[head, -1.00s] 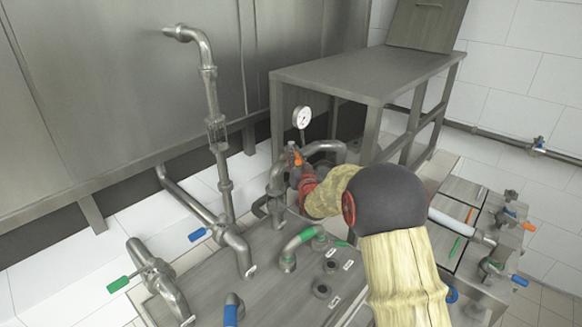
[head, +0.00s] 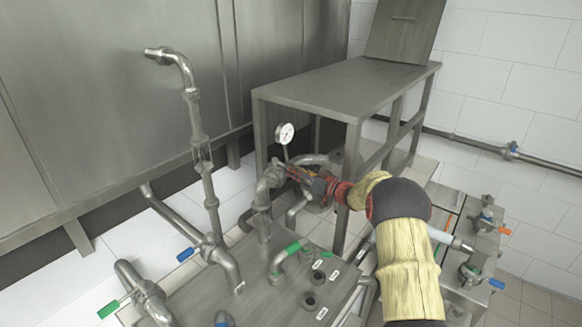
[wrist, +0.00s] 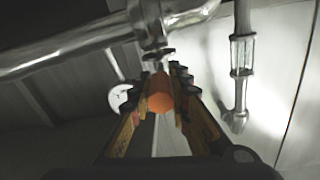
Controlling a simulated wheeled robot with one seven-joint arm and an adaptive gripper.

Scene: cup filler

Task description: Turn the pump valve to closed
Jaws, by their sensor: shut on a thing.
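The pump valve's orange handle (wrist: 160,92) shows end-on in the wrist view, between the two fingers of my gripper (wrist: 160,75). The fingers are shut on it, one on each side. The valve's metal pipe body (wrist: 150,25) is just beyond the fingertips. In the head view my gripper (head: 298,178) reaches in from the right, roughly level, against the pipework below the pressure gauge (head: 285,133). There the gripper hides the handle, so its exact angle cannot be told.
A steel table (head: 345,80) stands close behind my gripper. A tall pipe (head: 203,150) rises on the left. Green (head: 108,309) and blue (head: 186,254) valve handles are at the left. More valves (head: 472,272) stand at the right.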

